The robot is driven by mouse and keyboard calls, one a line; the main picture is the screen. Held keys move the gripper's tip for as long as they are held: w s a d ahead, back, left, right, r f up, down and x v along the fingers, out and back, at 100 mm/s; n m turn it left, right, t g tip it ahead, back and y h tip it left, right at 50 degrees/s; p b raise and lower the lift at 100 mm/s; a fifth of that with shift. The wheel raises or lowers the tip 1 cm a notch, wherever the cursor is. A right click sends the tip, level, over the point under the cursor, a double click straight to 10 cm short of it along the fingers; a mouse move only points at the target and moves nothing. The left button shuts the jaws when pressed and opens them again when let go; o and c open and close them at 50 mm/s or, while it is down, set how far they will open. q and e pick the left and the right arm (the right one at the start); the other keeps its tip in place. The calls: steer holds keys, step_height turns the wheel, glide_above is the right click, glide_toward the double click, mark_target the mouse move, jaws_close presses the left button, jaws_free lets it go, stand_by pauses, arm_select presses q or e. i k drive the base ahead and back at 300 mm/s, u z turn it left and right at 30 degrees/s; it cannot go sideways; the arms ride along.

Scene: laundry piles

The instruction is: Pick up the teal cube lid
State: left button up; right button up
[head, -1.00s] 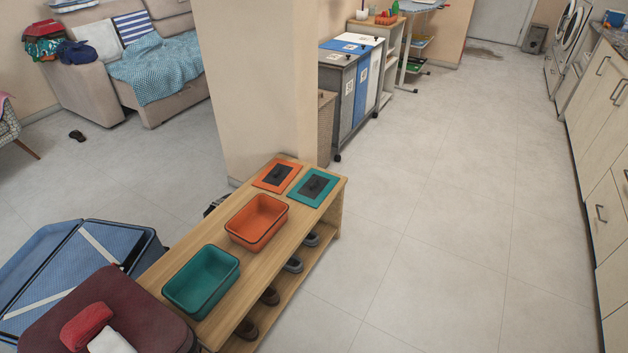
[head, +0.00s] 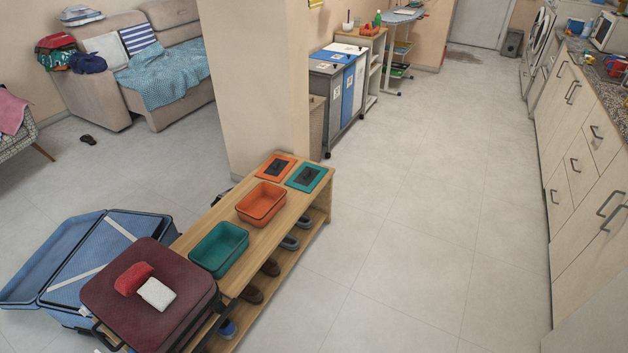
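The teal lid (head: 306,178) lies flat at the far right end of the wooden bench top. It is a teal square with a dark centre panel. An orange lid (head: 275,168) of the same kind lies just left of it. The open teal box (head: 219,248) and the open orange box (head: 261,204) stand nearer on the same bench, apart from the lids. Neither of my grippers is in view.
The wooden bench (head: 252,243) holds shoes on its lower shelf. A maroon suitcase (head: 150,318) and an open blue suitcase (head: 85,262) crowd its near left end. A wall pillar (head: 254,80) stands behind it. The floor (head: 400,240) to its right is clear up to the cabinets (head: 590,170).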

mark_target(307, 175)
steer(key=z, duration=0.7)
steer(key=i, duration=3.15)
steer(key=u, duration=1.65)
steer(key=i, duration=0.55)
steer(key=u, duration=0.5)
